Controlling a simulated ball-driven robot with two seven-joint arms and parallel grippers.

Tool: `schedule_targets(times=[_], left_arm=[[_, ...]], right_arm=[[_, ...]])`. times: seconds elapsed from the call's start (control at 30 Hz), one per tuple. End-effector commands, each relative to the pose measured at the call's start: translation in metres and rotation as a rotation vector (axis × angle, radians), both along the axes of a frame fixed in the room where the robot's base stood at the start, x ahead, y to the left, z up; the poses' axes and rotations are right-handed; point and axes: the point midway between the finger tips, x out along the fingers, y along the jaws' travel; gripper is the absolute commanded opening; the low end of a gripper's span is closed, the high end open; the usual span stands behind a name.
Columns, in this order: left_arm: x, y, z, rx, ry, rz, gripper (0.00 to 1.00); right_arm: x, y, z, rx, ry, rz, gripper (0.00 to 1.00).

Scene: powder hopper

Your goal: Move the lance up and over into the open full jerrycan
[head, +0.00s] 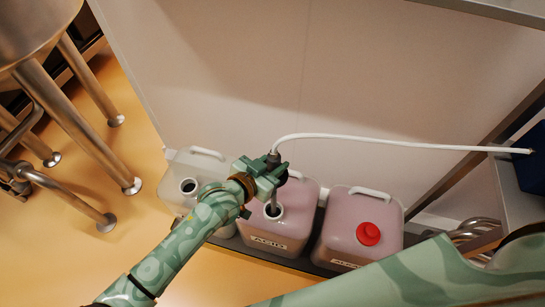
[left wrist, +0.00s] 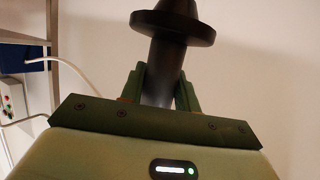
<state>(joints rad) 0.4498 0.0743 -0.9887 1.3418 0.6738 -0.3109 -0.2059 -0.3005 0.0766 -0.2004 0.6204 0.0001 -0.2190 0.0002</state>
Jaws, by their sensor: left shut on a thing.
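My left gripper (head: 264,174) is shut on the lance (head: 274,158), a dark grey tube with a white hose on its top end. In the left wrist view the lance (left wrist: 165,68) stands between the fingers, with a wide dark collar above them. The lance's lower end shows below the gripper at the open neck of the middle pink jerrycan (head: 293,232), labelled ACID. I cannot tell how deep the tip is, or whether it is just above the neck. The left jerrycan (head: 176,172) is pale, nearly clear, and open. My right gripper is out of view.
A pink jerrycan (head: 335,225) with a red cap (head: 368,233) stands at the right. The white hose (head: 400,143) runs right to a dark blue box (head: 532,155). A pale wall (head: 350,80) is close behind. A steel hopper (head: 35,30) on legs stands left, with clear floor between.

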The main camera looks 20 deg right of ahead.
Motion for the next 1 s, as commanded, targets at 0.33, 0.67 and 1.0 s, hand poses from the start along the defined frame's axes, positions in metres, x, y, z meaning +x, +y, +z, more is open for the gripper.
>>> schedule_targets(times=[0.33,0.67,1.0], left_arm=[[0.000,-0.001,-0.058,-0.004,0.004,0.001,0.00],[0.000,-0.001,-0.107,-0.004,0.004,0.001,0.00],[0.000,-0.001,-0.158,-0.004,0.007,0.001,0.00]], right_arm=[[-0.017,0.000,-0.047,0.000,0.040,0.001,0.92],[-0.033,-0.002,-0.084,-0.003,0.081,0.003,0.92],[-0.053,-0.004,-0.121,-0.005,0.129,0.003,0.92]])
